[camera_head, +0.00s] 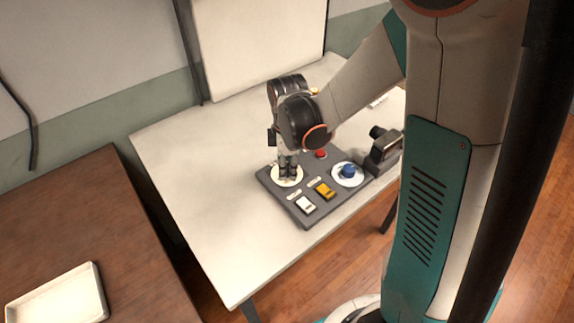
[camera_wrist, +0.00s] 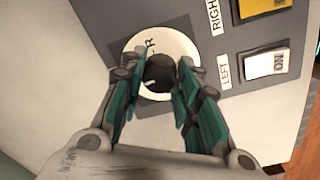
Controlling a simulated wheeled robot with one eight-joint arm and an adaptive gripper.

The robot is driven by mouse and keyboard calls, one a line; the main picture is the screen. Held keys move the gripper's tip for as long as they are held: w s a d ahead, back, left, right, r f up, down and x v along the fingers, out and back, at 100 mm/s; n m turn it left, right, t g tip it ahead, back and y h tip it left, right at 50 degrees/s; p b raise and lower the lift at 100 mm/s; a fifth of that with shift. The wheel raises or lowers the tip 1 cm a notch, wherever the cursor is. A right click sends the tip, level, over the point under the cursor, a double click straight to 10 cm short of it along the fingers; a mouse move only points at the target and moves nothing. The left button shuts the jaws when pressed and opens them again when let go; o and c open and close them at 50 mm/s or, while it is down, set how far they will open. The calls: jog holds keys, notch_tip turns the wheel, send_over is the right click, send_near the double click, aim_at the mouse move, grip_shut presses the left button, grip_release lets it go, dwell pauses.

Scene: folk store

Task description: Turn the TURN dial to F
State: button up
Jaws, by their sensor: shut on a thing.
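The dark control panel (camera_head: 322,208) lies on the white table. My gripper (camera_head: 288,172) points down over a round white dial plate at the panel's left end. In the wrist view, my gripper (camera_wrist: 160,78) is shut on a black knob (camera_wrist: 157,75) in the middle of the white dial plate (camera_wrist: 178,44), one finger on each side. A letter R and a short dark mark show on the plate. Other markings are hidden by the fingers, and I cannot read an F or the word TURN.
A white switch (camera_head: 306,204) labelled LEFT and a yellow switch (camera_head: 325,190) labelled RIGHT sit beside the dial. A blue knob (camera_head: 347,171) on a white plate, a red button (camera_head: 321,154) and a dark device (camera_head: 383,150) are nearby. The table's left part (camera_head: 200,180) is clear.

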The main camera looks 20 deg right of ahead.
aim_at(288, 170)
jog(key=o, duration=1.1)
jog(key=shift+r, duration=0.1)
jog(key=r, duration=1.1)
jog(key=shift+s+a+r, duration=0.1)
jog(key=shift+s+r, duration=0.25)
jog(key=shift+r, duration=0.05)
jog(key=shift+s, duration=0.1)
jog(key=s+r+m+t, duration=0.2)
jog(key=s+m, duration=0.2)
jog(key=m, duration=0.1)
jog(key=s+r+m+t, duration=0.1)
jog(key=s+m+t, duration=0.1)
jog(key=s+m, duration=0.3)
jog(key=s+r+m+t, duration=0.2)
jog(key=s+m, duration=0.2)
jog(key=s, duration=0.1)
jog(key=shift+r+m+t, duration=0.3)
jog(key=shift+r+m, duration=0.05)
jog(key=shift+m, duration=0.05)
